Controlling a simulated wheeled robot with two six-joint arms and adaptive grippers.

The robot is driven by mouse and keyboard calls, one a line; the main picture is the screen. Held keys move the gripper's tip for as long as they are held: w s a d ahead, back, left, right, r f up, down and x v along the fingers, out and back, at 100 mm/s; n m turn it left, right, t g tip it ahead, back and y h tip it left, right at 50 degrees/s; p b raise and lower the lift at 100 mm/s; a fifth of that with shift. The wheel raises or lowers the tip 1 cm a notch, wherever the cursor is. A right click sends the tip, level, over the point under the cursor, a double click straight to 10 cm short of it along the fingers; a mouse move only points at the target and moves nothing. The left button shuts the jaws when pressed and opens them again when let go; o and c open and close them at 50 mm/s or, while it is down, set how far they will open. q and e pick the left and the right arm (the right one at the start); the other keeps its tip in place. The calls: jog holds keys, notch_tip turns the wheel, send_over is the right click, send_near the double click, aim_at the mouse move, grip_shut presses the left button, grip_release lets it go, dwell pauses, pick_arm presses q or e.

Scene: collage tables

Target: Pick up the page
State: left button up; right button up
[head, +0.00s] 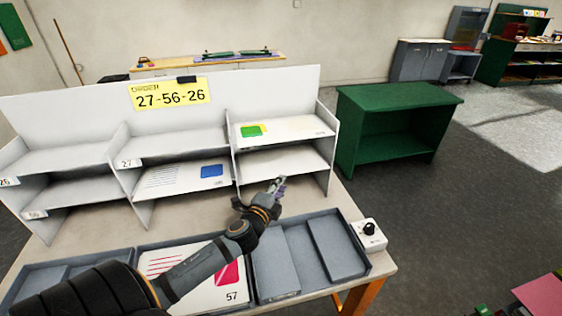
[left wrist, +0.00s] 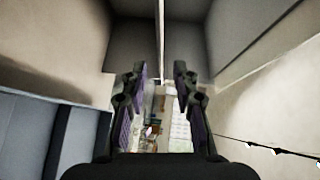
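Three pages show in the head view. A page with grey lines and a blue patch (head: 188,175) lies in the lower middle compartment of the white sorting rack. A page with green and yellow patches (head: 285,129) lies in the upper right compartment. A white page with red lines, a pink-red patch and the number 57 (head: 205,296) lies in the grey tray, partly hidden by my left arm. My left gripper (head: 277,187) is in front of the lower right compartment, apart from the pages. In the left wrist view its fingers (left wrist: 160,75) are apart, with nothing visibly held. My right gripper is out of view.
The rack (head: 60,112) carries a yellow sign (head: 169,94) reading 27-56-26. Grey trays (head: 337,248) line the table's front, with a small dial box (head: 369,235) at right. A green shelf unit (head: 397,101) stands beyond the table's right side.

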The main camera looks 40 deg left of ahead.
pick_arm(q)
jog(key=x, duration=0.2)
jog(key=p+x, duration=0.1)
jog(key=x, duration=0.2)
jog(key=shift+w+a+r, duration=0.2)
jog(key=shift+w+a, duration=0.05)
jog(key=shift+a, duration=0.1)
jog(key=shift+w+f, duration=0.15)
jog(key=shift+w, duration=0.15)
jog(key=shift+s, duration=0.15)
jog(key=shift+c, duration=0.8)
grip_shut()
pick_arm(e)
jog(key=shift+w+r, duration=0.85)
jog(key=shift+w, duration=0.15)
